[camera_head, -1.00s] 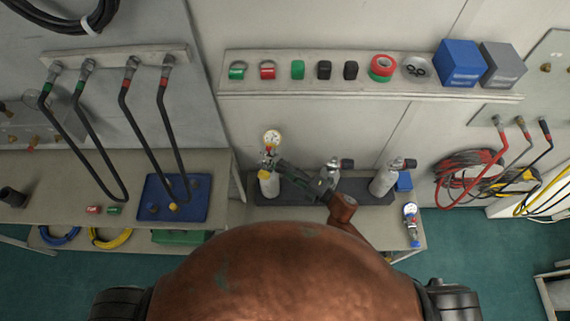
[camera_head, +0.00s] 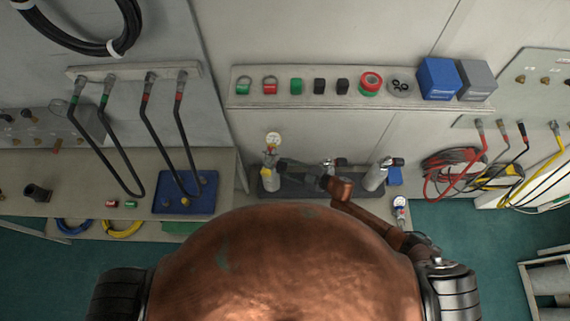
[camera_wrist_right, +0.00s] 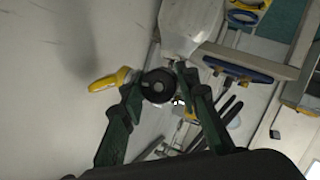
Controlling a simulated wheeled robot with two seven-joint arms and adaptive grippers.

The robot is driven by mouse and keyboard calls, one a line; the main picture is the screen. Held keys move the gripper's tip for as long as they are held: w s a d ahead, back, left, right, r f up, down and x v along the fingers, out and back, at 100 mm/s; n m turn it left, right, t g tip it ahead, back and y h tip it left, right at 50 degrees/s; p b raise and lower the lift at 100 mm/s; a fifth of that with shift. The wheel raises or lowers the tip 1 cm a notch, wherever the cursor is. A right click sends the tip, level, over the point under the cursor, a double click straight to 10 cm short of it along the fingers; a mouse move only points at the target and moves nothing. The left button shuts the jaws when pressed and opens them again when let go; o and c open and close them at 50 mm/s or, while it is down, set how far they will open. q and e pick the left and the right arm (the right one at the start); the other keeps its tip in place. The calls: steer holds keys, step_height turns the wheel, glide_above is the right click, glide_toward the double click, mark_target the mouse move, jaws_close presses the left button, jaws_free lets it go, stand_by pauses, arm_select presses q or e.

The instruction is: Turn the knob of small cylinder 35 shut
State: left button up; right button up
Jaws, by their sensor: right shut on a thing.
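Three small pale cylinders stand in a dark rack (camera_head: 310,190) in the head view. The left one (camera_head: 267,182) has a gauge (camera_head: 273,140) on top and a yellow tag. The middle one (camera_head: 331,168) is partly hidden by my arm; the right one (camera_head: 376,177) has a dark knob. I cannot read any number. My right gripper (camera_head: 284,170) reaches the left cylinder's valve from the right. In the right wrist view, my right gripper (camera_wrist_right: 158,88) is shut with its fingers on either side of a round black knob (camera_wrist_right: 157,85). My left gripper is not in view.
A wall shelf (camera_head: 350,101) with rings, tape and boxes runs above the rack. A blue tray (camera_head: 163,204) lies on the left bench below hanging hoses. Another gauge fitting (camera_head: 400,208) stands at the bench's right end. Coiled red cables (camera_head: 447,172) hang at the right.

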steer(key=shift+m+p, duration=0.35)
steer(key=shift+m, duration=0.05)
steer(key=shift+f+g, duration=0.1)
steer(key=shift+g, duration=0.2)
steer(key=o, duration=1.2)
steer(key=shift+c, duration=0.2)
steer(key=shift+d, duration=0.2)
steer(key=v, duration=1.1)
steer(key=shift+s+d+r, duration=0.2)
steer(key=shift+s+r, duration=0.05)
